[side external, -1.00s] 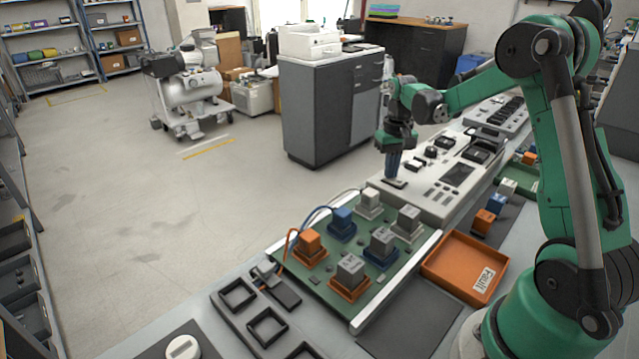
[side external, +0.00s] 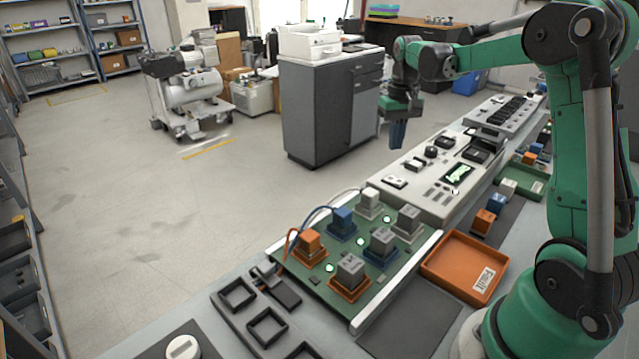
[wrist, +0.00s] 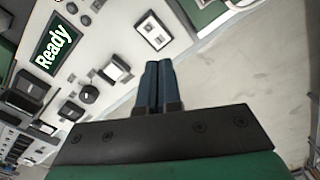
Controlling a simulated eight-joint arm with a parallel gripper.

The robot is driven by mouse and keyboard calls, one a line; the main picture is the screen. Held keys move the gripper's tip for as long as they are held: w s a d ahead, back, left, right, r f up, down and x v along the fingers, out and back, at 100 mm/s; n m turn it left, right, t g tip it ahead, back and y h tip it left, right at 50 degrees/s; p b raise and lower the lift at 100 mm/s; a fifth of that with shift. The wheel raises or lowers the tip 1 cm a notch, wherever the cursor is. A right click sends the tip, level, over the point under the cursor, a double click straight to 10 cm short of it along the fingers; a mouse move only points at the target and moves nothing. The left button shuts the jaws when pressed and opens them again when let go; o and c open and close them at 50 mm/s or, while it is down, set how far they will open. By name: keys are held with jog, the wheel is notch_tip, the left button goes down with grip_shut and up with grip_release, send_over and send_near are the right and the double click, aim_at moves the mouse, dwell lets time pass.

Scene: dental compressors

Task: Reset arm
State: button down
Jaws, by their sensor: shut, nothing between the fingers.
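My green arm's gripper (side external: 397,135) has blue fingers pointing down, raised in the air above the far-left edge of the grey control panel (side external: 425,205). In the wrist view my gripper (wrist: 156,68) has its two fingers pressed together with nothing between them. The panel's screen (side external: 458,174) is lit green, and in the wrist view the screen (wrist: 53,46) reads "Ready". A small framed switch (side external: 394,182) on the panel lies below the fingers, apart from them; it also shows in the wrist view (wrist: 153,32).
A green board (side external: 318,277) with orange, blue and grey plugged blocks and lit green lights is in front. An orange tray (side external: 465,262) stands right of it. A grey cabinet (side external: 330,110) stands on the floor behind. The air around the gripper looks clear.

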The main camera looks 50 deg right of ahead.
jog(key=shift+r, duration=0.1)
jog(key=shift+a+r, duration=0.15)
jog(key=shift+a, duration=0.15)
jog(key=s+a+n+t, duration=0.3)
jog(key=a, duration=0.7)
jog(key=s+a+r+n+t, duration=0.1)
jog(key=s+a+n+t, duration=0.2)
jog(key=a, duration=0.7)
jog(key=shift+s+r+t, duration=0.15)
jog(key=shift+s+t, duration=0.3)
jog(key=shift+t, duration=0.05)
jog(key=shift+a, duration=0.1)
